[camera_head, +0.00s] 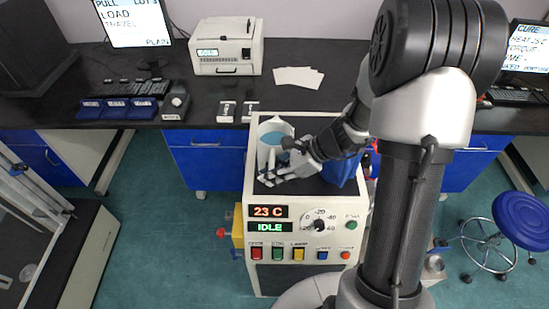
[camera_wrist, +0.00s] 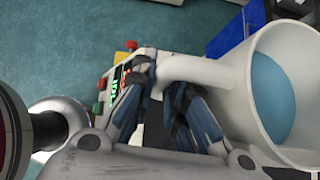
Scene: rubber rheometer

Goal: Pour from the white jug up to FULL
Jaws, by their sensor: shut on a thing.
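The white jug (camera_head: 266,152) stands upright, or nearly so, over the top of the white instrument, with blue liquid (camera_head: 275,136) inside. In the wrist view the jug (camera_wrist: 242,95) is at the right, its open mouth showing the blue liquid (camera_wrist: 275,98). My gripper (camera_head: 272,176) is beside the jug, reaching in from the right. In the wrist view my gripper (camera_wrist: 166,82) is shut on the jug's handle (camera_wrist: 182,67). I cannot tell whether the jug's base touches the surface. No FULL mark is legible.
A blue box (camera_head: 348,172) sits right of the jug, partly behind my arm. A printer (camera_head: 226,48), paper sheets (camera_head: 298,76) and blue trays (camera_head: 115,108) are on the black bench behind.

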